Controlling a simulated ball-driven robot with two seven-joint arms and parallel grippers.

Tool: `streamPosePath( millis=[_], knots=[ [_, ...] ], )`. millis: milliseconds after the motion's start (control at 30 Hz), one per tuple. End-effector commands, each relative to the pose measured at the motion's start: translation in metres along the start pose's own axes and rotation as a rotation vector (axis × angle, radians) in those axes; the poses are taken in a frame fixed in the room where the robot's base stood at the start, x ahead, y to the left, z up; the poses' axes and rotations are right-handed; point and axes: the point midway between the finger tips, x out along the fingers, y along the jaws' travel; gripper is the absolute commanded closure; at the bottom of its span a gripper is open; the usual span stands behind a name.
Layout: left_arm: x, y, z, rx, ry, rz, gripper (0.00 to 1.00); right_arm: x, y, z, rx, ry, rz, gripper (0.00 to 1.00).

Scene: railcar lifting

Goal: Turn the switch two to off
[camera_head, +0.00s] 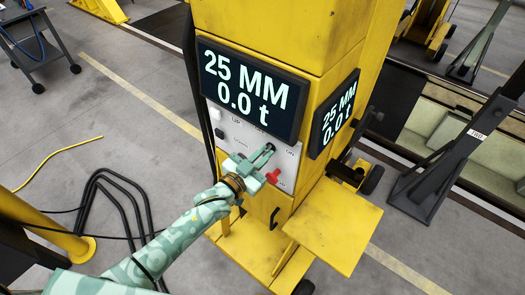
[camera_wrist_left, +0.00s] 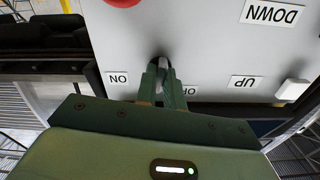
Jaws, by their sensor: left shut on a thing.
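The light grey control panel (camera_head: 232,134) is on the front of a yellow lifting column, below a display. My left gripper (camera_head: 264,154) reaches it from the lower left. In the left wrist view the panel appears upside down, and my left gripper (camera_wrist_left: 161,77) is shut on a small switch (camera_wrist_left: 159,62), with its fingers on either side. The switch's small lever is mostly hidden, so I cannot tell which way it points. An ON label (camera_wrist_left: 118,78) is left of the fingers, and a partly covered OFF label (camera_wrist_left: 190,90) is right of them.
A red knob (camera_head: 272,176) is close to my gripper. The display (camera_head: 249,88) reads 25 MM and 0.0 t and overhangs the panel. A yellow ledge (camera_head: 335,222) juts out at right. The wrist view shows DOWN (camera_wrist_left: 271,13) and UP (camera_wrist_left: 246,82) labels and a white button (camera_wrist_left: 292,89).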

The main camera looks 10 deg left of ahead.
Motion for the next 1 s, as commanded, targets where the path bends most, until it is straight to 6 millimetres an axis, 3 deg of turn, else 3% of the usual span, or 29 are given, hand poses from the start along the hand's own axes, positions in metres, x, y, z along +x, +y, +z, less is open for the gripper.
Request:
streamPosePath(
  millis=[400,967,1000],
  knots=[
    [0.0001,0.0000,-0.0001,-0.188,-0.001,0.000,1.00,-0.0105,0.0004,-0.0012,0.000,0.000,0.000,0.64],
    [0.0001,0.0003,0.0004,-0.218,-0.001,0.000,1.00,-0.0112,0.0004,-0.0013,0.000,0.000,0.000,0.64],
    [0.0000,0.0003,0.0004,-0.217,-0.001,0.000,0.79,-0.0112,0.0004,-0.0012,0.000,0.000,0.000,0.64]
  ],
)
